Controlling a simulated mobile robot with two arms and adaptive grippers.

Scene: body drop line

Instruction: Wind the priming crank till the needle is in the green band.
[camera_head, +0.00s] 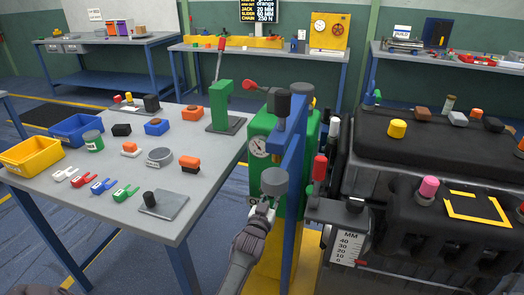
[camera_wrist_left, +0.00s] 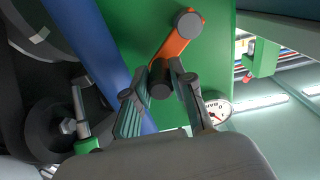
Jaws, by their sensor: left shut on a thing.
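The priming crank shows in the left wrist view as an orange arm (camera_wrist_left: 175,43) with a grey hub and a dark handle knob (camera_wrist_left: 161,88). It is on the face of a green cabinet (camera_wrist_left: 140,30), which also shows in the head view (camera_head: 262,125). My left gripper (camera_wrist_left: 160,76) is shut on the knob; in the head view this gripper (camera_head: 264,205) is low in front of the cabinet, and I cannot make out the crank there. The white round gauge (camera_head: 258,147) shows a dark needle; it also shows in the wrist view (camera_wrist_left: 217,112). I cannot make out its green band. My right gripper is not in view.
A blue post (camera_head: 291,165) stands just right of my left gripper. A parts table (camera_head: 200,215) stands left, with bins and loose parts. A black engine block (camera_head: 430,215) fills the right.

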